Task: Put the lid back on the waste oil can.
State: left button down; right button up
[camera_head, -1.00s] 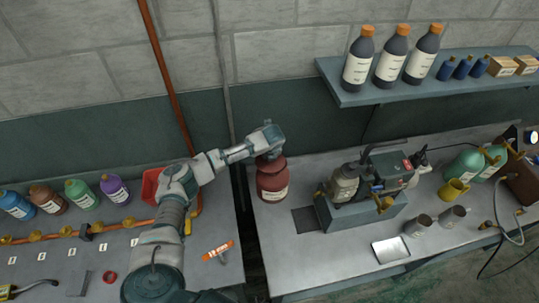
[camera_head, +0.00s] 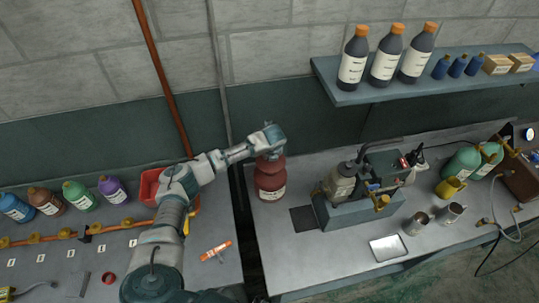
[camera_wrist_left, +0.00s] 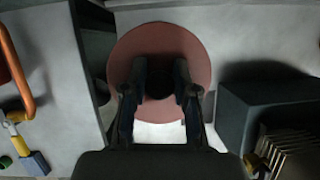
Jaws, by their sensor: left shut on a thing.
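The waste oil can (camera_head: 271,185) is a dark red, rounded can with a pale label, standing at the left end of the right-hand bench. My right gripper is not in view.
A grey machine (camera_head: 345,200) stands right of the can, with a dark square (camera_head: 302,219) on the bench between them. A metal tray (camera_head: 389,248) lies at the front. A red bin (camera_head: 150,184) stands on the left bench, across a narrow gap. A shelf (camera_head: 345,98) holds bottles above.

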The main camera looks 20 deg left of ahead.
pick_arm(q)
jog(key=shift+d+r, duration=0.15)
jog(key=shift+d, duration=0.8)
jog(key=shift+a, duration=0.9)
jog(key=shift+a+f, duration=0.25)
jog(key=shift+a, duration=0.2)
jog(key=shift+d+r, duration=0.1)
jog(key=shift+d, duration=0.45)
jog(key=shift+a, duration=0.25)
jog(key=shift+a+f, duration=0.25)
jog(key=shift+a, duration=0.2)
jog(key=shift+d+r, duration=0.1)
jog(key=shift+d, duration=0.45)
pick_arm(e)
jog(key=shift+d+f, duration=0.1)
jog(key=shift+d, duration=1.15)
